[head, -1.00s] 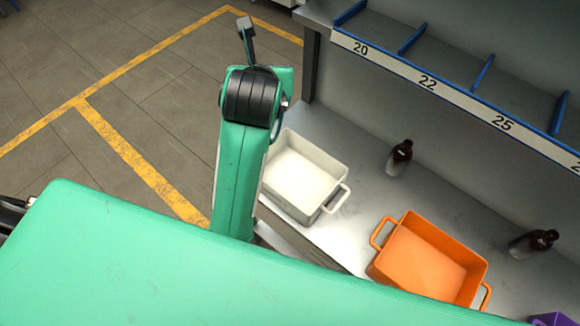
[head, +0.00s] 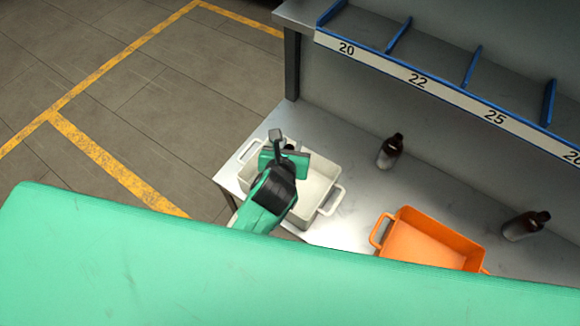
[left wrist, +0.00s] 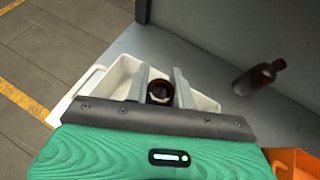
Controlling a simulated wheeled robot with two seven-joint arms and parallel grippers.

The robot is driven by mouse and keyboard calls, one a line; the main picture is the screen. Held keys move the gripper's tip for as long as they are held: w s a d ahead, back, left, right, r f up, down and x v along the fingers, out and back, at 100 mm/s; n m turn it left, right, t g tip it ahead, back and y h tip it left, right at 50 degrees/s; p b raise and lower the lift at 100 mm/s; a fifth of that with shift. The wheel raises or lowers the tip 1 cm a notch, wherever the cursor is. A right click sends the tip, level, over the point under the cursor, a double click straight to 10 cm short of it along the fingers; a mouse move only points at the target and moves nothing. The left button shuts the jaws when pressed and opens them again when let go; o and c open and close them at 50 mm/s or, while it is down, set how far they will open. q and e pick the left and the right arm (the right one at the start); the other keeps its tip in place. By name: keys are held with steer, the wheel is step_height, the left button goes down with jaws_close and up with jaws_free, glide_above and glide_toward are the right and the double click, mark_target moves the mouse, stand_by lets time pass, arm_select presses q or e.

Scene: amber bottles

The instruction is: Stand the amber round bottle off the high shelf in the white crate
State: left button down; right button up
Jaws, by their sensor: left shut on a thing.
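My left gripper (head: 283,148) is over the white crate (head: 322,188), which stands at the left end of the steel bench. In the left wrist view the gripper (left wrist: 160,88) is shut on the amber round bottle (left wrist: 160,92), seen end-on as a dark round top between the two fingers. The white crate (left wrist: 114,76) shows around and beyond it. The bottle's lower part is hidden, so I cannot tell whether it touches the crate floor. In the head view the gripper hides most of it. My right gripper is not in view.
A dark bottle (head: 390,152) stands on the bench right of the white crate. An orange crate (head: 430,243) and another dark bottle (head: 525,226) are farther right. The high shelf (head: 420,80), with blue dividers, runs above the back; its visible bays look empty.

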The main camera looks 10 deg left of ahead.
arm_select(q)
step_height(320, 180, down, 7)
steer(key=shift+r+p, duration=0.1)
steer(key=shift+p, duration=0.25)
step_height(320, 180, down, 4)
steer(key=shift+r, duration=0.1)
steer(key=shift+f, duration=0.3)
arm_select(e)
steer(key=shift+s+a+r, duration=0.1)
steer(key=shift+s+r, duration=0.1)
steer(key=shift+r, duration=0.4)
arm_select(q)
steer(key=shift+f, duration=0.15)
steer(key=c, duration=1.2)
jaws_free()
